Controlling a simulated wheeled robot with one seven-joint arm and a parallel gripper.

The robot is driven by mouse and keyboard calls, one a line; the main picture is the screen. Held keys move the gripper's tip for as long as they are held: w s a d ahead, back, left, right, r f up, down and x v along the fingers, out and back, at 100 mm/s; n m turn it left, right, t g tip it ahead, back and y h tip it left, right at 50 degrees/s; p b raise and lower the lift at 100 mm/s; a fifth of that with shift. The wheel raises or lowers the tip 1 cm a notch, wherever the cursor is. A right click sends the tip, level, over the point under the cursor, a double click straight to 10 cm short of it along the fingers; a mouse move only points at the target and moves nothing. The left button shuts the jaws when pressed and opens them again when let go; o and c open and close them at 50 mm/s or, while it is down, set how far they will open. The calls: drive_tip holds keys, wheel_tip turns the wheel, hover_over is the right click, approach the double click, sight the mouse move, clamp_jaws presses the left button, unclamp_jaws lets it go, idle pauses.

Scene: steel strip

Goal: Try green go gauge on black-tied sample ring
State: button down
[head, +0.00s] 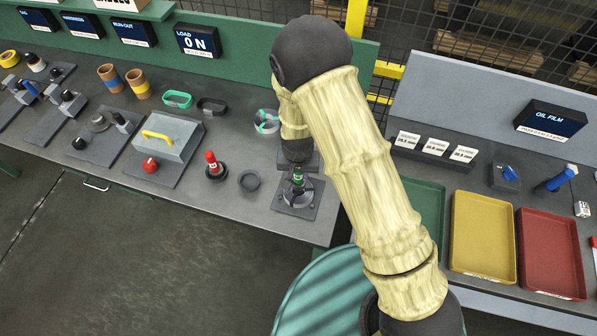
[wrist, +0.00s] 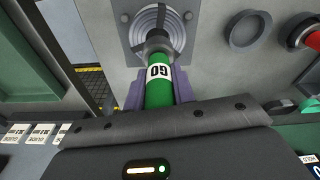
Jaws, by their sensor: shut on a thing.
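The green go gauge (wrist: 159,92), with a white "GO" label, is held between the fingers of my gripper (wrist: 156,84). Its dark nose points at the middle of a round grey ring seat (wrist: 140,22) on a square plate. The nose overlaps the centre in the wrist view; I cannot tell how deep it sits. In the head view my gripper (head: 298,168) is over the plate (head: 297,207), and the green gauge (head: 298,177) stands about upright there.
An empty round holder (head: 250,181) is left of the plate. A red gauge (head: 211,160) stands in another holder beyond it. Green (head: 177,98) and black (head: 212,104) loops lie farther back. Yellow (head: 483,235) and red (head: 551,252) trays lie on the right bench.

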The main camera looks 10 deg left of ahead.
drive_tip(key=shift+r+p, duration=1.2)
drive_tip(key=shift+r, duration=0.65)
drive_tip(key=shift+f, duration=0.1)
